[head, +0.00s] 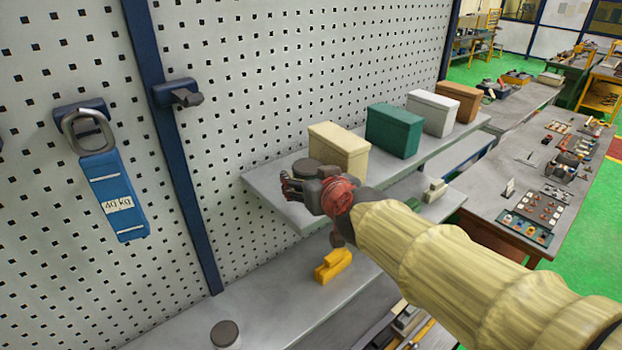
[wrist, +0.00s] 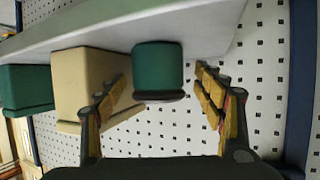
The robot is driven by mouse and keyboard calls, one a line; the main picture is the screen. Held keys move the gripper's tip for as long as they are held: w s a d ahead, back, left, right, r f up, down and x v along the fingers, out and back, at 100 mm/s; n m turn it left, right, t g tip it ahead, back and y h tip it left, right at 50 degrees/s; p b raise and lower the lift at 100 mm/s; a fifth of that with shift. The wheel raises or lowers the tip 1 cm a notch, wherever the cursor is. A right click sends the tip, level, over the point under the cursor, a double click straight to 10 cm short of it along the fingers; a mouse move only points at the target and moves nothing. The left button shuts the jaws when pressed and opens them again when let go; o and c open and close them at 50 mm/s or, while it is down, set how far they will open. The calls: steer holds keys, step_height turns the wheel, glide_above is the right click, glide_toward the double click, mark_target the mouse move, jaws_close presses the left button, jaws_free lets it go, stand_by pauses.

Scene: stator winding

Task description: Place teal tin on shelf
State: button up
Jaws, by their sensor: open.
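The teal tin (wrist: 158,65) is a short round can with a dark lid. In the wrist view, which is turned upside down, its base meets the grey shelf (wrist: 215,35) and it stands upright. In the head view its dark lid (head: 308,167) shows on the near end of the shelf (head: 262,190), left of the cream box; my gripper hides most of its body. My gripper (head: 298,188) is open at the shelf's front side. In the wrist view, my gripper's fingers (wrist: 161,78) are spread to either side of the tin, with visible gaps.
A cream box (head: 339,148), a green box (head: 394,131), a white box (head: 433,113) and a brown box (head: 459,101) stand in a row along the shelf. A pegboard rises behind. On the lower bench are a yellow block (head: 333,265) and a dark-lidded can (head: 226,334).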

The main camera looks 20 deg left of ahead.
steer(key=shift+s+d+r+p, duration=0.15)
steer(key=shift+s+r+p, duration=0.15)
steer(key=shift+r, duration=0.1)
steer(key=p+v, duration=0.2)
steer(key=v, duration=0.9)
steer(key=shift+d+p, duration=0.2)
steer(key=shift+p, duration=0.2)
steer(key=shift+s+f, duration=0.1)
steer(key=s+d+f+m+g+h, duration=0.1)
steer(key=s+d+f+m+h, duration=0.15)
steer(key=d, duration=0.65)
steer(key=s+d+f+m+g+h, duration=0.1)
steer(key=s+d+f+h, duration=0.2)
steer(key=d, duration=0.7)
steer(key=s+d+f+m+h, duration=0.15)
steer(key=d+f, duration=0.25)
steer(key=d, duration=0.5)
steer(key=s+d+f+m+g+h, duration=0.1)
steer(key=s+d+f+m+g, duration=0.1)
steer(key=s+d, duration=0.6)
step_height(320, 180, down, 2)
steer(key=shift+s+f+m+g+h, duration=0.1)
steer(key=shift+s+m+g+h, duration=0.2)
steer(key=shift+m, duration=0.3)
steer(key=shift+f, duration=0.1)
